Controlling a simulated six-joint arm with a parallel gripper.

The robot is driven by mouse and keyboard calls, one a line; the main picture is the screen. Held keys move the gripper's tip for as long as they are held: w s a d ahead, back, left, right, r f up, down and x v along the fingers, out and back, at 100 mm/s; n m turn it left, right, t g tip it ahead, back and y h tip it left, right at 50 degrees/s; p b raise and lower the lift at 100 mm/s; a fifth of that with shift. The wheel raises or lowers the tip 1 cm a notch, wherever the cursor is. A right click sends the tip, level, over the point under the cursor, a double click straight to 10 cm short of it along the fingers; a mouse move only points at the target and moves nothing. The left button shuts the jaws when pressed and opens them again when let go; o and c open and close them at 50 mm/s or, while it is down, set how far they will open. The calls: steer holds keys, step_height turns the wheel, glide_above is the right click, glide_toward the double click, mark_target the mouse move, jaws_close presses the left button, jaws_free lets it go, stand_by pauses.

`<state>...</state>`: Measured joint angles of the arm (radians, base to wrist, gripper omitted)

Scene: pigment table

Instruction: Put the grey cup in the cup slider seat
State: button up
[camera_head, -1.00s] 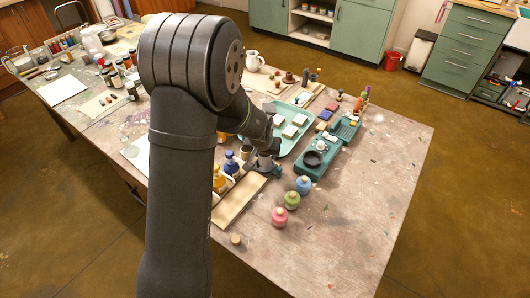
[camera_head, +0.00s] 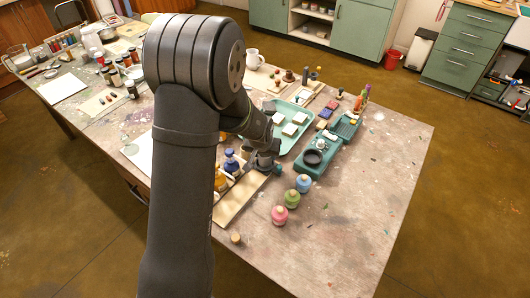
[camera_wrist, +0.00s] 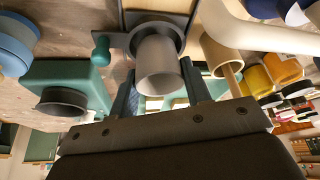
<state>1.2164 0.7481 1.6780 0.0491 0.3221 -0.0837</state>
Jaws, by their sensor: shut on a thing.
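The grey cup (camera_wrist: 162,72) is a smooth tapered cup in the middle of the wrist view. My gripper (camera_wrist: 160,92) is shut on it, with one finger on each side. The cup's far end lines up with the dark ring of the cup slider seat (camera_wrist: 118,40), which has a teal knob (camera_wrist: 101,51) on its left. I cannot tell whether the cup rests in the ring or is just above it. In the head view my gripper (camera_head: 265,162) is low over the table beside the wooden board, and the cup is hidden there.
A teal device (camera_head: 313,160) with a dark round dish stands right of my gripper. A blue bottle (camera_head: 231,160) stands close left. A teal tray (camera_head: 284,143) lies behind. The table's right side is mostly clear.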

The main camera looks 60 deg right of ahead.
steer(key=shift+f, duration=0.55)
stand_by(0.7)
steer(key=o, duration=1.5)
steer(key=shift+o, duration=0.2)
steer(key=shift+r, duration=0.15)
step_height(320, 180, up, 8)
